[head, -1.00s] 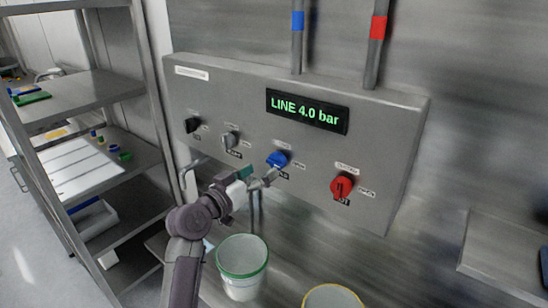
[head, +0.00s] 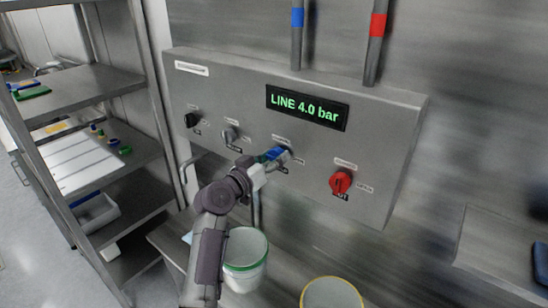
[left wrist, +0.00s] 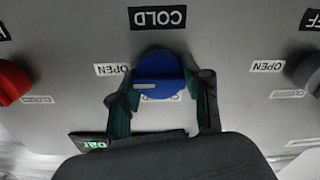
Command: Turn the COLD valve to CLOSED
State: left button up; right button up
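The blue COLD valve knob (head: 277,154) is on the grey panel, left of the red knob. It also shows in the left wrist view (left wrist: 158,68), under the COLD label (left wrist: 157,17). An OPEN label (left wrist: 111,69) is to its left there, and a partly hidden CLOSED label (left wrist: 161,97) is just below it. A paler bar crosses the knob roughly level. My left gripper (head: 265,164) is at the knob. In the left wrist view its open fingers (left wrist: 164,84) stand on either side of the knob; I cannot tell if they touch it. My right gripper is not in view.
The red knob (head: 341,182), a grey knob (head: 229,135) and a black knob (head: 191,120) are on the same panel. The display (head: 306,108) reads "LINE 4.0 bar". A green-rimmed bucket (head: 246,268) and a yellow-rimmed bucket (head: 331,293) stand below. A shelf rack (head: 132,82) is at left.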

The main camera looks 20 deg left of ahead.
pick_arm(q)
jog(key=c, duration=0.3)
jog(key=shift+c, duration=0.2)
jog(key=n+p, duration=0.2)
jog(key=n, duration=0.2)
jog(key=shift+n, duration=0.4)
jog(key=n+p, duration=0.2)
jog(key=n, duration=0.1)
jog(key=shift+a+n, duration=0.1)
jog(key=shift+n, duration=0.2)
jog(key=n+p, duration=0.2)
jog(key=n, duration=0.3)
jog(key=shift+p, duration=0.3)
jog(key=shift+f+n+p, duration=0.2)
jog(key=shift+n+p, duration=0.75)
jog(key=shift+n, duration=1.35)
